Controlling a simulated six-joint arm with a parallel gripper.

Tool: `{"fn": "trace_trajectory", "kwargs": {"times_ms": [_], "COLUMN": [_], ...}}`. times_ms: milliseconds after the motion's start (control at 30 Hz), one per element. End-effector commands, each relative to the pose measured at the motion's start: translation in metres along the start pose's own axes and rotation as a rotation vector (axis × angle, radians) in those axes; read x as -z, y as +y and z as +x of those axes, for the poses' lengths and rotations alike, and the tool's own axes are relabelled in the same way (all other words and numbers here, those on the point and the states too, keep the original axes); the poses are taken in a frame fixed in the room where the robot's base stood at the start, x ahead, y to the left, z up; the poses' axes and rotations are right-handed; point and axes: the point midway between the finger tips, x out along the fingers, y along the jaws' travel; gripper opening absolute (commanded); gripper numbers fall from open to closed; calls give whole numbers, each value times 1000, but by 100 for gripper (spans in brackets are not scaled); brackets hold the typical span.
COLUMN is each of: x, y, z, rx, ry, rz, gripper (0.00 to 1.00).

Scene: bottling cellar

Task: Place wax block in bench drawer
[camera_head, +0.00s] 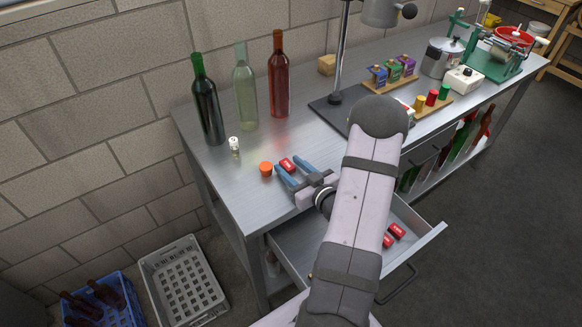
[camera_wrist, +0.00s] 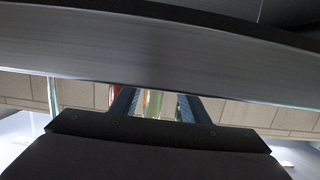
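A small red block with a pale mark (camera_head: 287,164), seemingly the wax block, is on or just above the bench top near its front edge. My gripper (camera_head: 289,167) has its two blue fingers spread, one to each side of the block. I cannot tell whether they touch it. In the wrist view the fingers (camera_wrist: 155,104) stand apart, with bottles and wall showing between them; no block is clear there.
An orange cap (camera_head: 266,169) lies just left of the fingers. A lamp (camera_head: 341,60) and coloured items fill the bench to the right. Crates (camera_head: 184,280) stand on the floor at left.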

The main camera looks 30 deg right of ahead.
Motion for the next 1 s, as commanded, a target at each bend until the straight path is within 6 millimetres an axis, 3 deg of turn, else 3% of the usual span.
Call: {"fn": "trace_trajectory", "kwargs": {"times_ms": [367,1000], "x": [3,4], "y": [1,1], "z": [-6,-102], "rx": [-3,-4], "ry": [0,-1], "rz": [0,1], "gripper": [41,41]}}
